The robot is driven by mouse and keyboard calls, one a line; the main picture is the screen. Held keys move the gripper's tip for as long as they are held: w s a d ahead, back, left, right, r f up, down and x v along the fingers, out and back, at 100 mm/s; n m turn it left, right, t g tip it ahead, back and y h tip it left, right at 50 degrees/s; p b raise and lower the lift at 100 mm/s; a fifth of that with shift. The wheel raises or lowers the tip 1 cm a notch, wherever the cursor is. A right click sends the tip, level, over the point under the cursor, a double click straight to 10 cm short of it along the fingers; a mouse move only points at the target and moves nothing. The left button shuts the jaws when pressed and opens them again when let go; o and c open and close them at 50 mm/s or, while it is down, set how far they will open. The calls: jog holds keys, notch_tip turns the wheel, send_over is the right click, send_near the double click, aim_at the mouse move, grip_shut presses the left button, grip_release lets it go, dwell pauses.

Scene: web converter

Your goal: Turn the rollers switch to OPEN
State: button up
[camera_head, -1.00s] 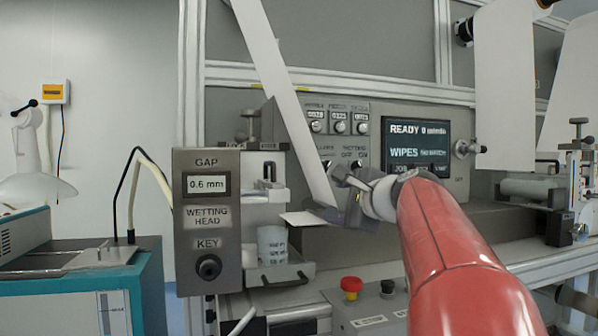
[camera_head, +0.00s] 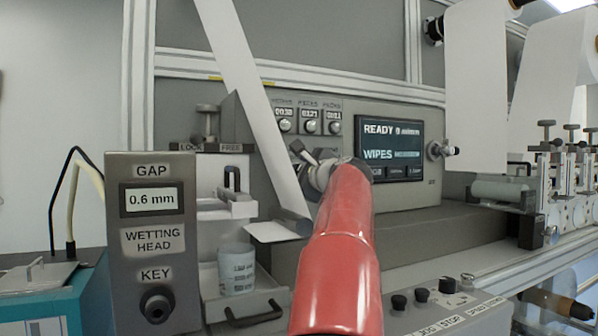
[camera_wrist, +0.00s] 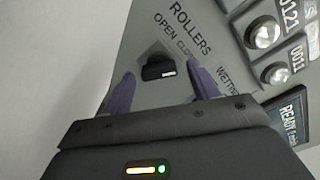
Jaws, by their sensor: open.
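A small white mark shows at the knob's right end, on the CLOSED side. My gripper (camera_wrist: 160,77) is open, with one purple finger on each side of the knob and visible gaps between. I cannot tell how deep the fingertips are. In the head view my gripper (camera_head: 303,154) is at the panel and the switch is hidden behind it.
A white web strip (camera_head: 243,85) slants down just left of my gripper. The wetting head box (camera_head: 153,240), with a key switch, stands at the front left. Button box (camera_head: 440,308) sits low right.

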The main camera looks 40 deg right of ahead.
jog(key=shift+w, duration=0.25)
jog(key=shift+c, duration=0.3)
jog(key=c, duration=0.9)
jog(key=shift+c, duration=0.2)
jog(key=shift+n, duration=0.4)
jog(key=n+b, duration=0.2)
jog(key=n, duration=0.9)
jog(key=shift+r+b, duration=0.15)
jog(key=shift+b, duration=0.2)
